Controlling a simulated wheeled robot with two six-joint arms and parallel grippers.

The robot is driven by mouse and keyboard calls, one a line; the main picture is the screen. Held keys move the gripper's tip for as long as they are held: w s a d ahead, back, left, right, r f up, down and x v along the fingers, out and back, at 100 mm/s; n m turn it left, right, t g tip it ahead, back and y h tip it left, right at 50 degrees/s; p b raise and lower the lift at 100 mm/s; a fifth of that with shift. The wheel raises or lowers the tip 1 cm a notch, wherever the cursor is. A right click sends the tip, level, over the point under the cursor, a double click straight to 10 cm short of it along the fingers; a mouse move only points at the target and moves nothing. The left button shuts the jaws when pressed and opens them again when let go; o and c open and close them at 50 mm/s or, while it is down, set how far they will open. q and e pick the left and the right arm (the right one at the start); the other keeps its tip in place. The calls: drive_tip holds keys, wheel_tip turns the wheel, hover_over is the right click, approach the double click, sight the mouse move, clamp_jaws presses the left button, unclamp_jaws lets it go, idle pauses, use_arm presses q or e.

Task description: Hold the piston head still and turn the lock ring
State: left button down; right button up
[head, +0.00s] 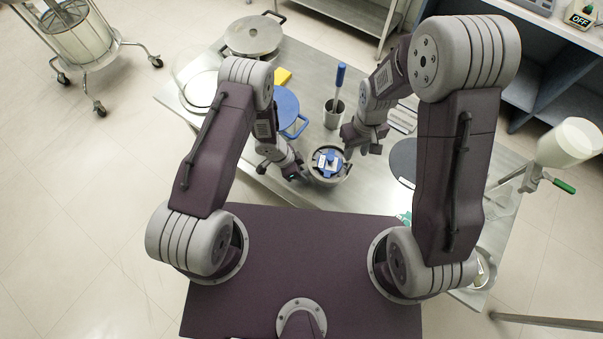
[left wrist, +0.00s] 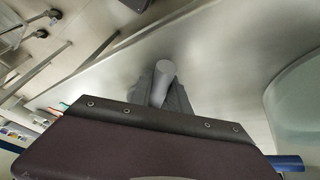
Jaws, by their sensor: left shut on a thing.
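The piston head (head: 327,158), blue with a white patch on top, sits inside a round grey lock ring (head: 320,180) on the metal table, close to its front edge. My left gripper (head: 300,176) is at the ring's left side. In the left wrist view, a short grey rounded bar (left wrist: 165,70) stands between its fingers, and the gripper is shut on it. The bar looks like a handle of the lock ring, but the join is hidden. My right gripper (head: 362,149) is above and right of the piston head, apart from it, with fingers spread and empty.
A blue-handled tool stands in a grey cup (head: 333,115) behind the piston head. A blue round lid (head: 284,108), a yellow block (head: 282,77) and a lidded pot (head: 253,36) are behind left. A dark disc (head: 405,160) lies to the right.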

idle(0.7)
use_arm(q)
drive_tip(key=c, duration=2)
unclamp_jaws()
clamp_jaws()
use_arm(e)
drive_tip(key=shift+c, duration=0.3)
